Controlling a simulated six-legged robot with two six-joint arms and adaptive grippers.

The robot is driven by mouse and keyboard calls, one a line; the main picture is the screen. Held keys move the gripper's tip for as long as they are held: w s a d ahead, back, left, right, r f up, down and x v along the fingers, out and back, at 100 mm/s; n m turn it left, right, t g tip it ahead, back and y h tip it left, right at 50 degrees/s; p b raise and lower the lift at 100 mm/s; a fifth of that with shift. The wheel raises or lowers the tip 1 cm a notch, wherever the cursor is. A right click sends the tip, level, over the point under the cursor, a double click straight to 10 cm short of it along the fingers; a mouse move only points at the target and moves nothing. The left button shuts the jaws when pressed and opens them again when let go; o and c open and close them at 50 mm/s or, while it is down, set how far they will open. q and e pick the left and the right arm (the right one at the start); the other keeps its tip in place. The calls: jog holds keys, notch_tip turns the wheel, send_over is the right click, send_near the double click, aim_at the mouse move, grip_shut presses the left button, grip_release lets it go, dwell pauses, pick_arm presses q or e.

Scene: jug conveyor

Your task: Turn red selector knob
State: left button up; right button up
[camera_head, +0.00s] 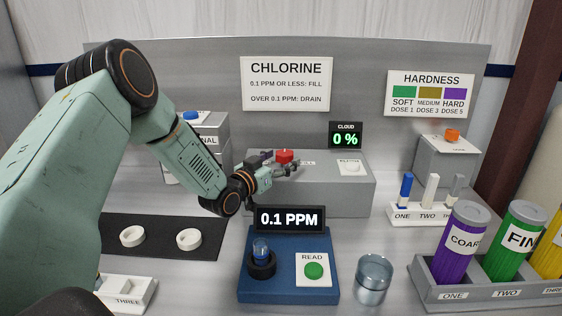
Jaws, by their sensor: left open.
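The red selector knob (284,156) sits on top of the grey box (330,192) at the back middle, beside a label that is partly covered. My left gripper (292,168) is open at the front of the knob, with its fingers pointing right. Its fingers overlap the knob's lower part in the picture; I cannot tell whether they touch it. My right gripper does not show.
A blue tester (285,289) with a 0.1 PPM display (290,219) stands in front. A glass (373,278) stands right of it. A grey rack (430,291) with coloured canisters is at the right. A dark mat (160,250) with two white rings lies left.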

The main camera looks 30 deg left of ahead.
pick_arm(q)
jog(key=shift+s+r, duration=0.1)
jog(key=shift+r, duration=0.15)
jog(key=shift+w+d+f, duration=0.1)
jog(key=shift+w, duration=0.15)
jog(key=shift+w+f, duration=0.15)
jog(key=shift+w, duration=0.05)
jog(key=shift+c, duration=1.4)
jog(key=shift+s+r, duration=0.2)
jog(key=shift+s, duration=0.1)
jog(key=c, duration=0.9)
jog(key=shift+w+a+r+m+h, duration=0.15)
jog(key=shift+a+m+h, duration=0.15)
jog(key=shift+m+h, duration=0.55)
jog(key=shift+h, duration=0.45)
